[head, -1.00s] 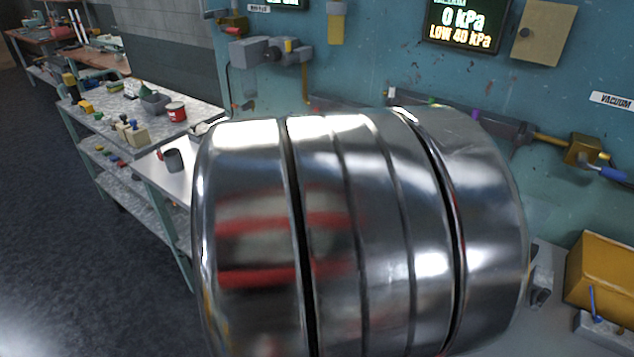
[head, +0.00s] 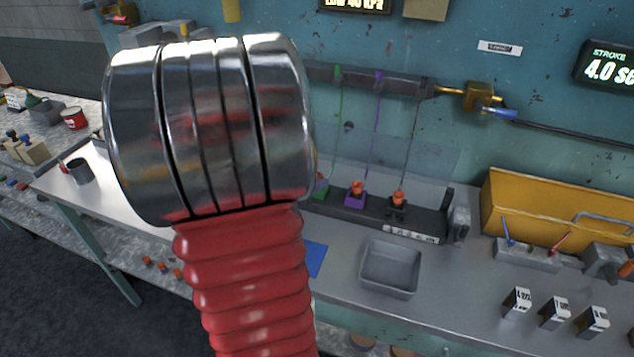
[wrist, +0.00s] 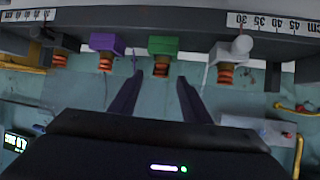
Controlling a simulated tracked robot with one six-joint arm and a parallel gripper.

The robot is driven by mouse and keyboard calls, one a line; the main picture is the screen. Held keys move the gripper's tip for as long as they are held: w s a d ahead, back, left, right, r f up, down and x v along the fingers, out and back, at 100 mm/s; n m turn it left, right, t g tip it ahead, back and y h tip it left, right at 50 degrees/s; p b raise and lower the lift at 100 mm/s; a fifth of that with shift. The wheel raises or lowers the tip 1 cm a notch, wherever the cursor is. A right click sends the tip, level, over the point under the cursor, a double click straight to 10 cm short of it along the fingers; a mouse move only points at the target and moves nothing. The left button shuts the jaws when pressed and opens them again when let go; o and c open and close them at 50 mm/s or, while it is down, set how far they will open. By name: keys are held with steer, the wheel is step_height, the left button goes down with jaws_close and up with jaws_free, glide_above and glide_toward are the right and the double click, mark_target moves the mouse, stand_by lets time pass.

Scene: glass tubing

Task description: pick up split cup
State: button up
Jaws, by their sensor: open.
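Several orange ribbed cups hang in a row in the wrist view, which looks upside down. One cup (wrist: 161,67) is on a green block (wrist: 162,46), one (wrist: 105,62) on a purple block (wrist: 104,42), one (wrist: 225,73) on a pale block (wrist: 241,46), and one (wrist: 60,61) at the left. I cannot tell which is split. My gripper (wrist: 160,82) is open and empty, its dark fingers either side of the green block's cup in the picture; contact cannot be told. In the head view, cups show on the purple (head: 357,188) and black (head: 398,197) blocks; my gripper is not visible there.
My silver and red arm hides much of the head view's left. A grey empty tray (head: 390,270) stands before the dark rack (head: 430,222). A yellow box (head: 550,215) and small labelled blocks (head: 554,313) are at the right. Thin lines rise behind the cups.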

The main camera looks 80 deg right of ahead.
steer(key=shift+d, duration=0.1)
steer(key=shift+x, duration=2.5)
steer(key=shift+w, duration=0.1)
steer(key=shift+c, duration=0.4)
jaws_close()
steer(key=shift+r, duration=5.05)
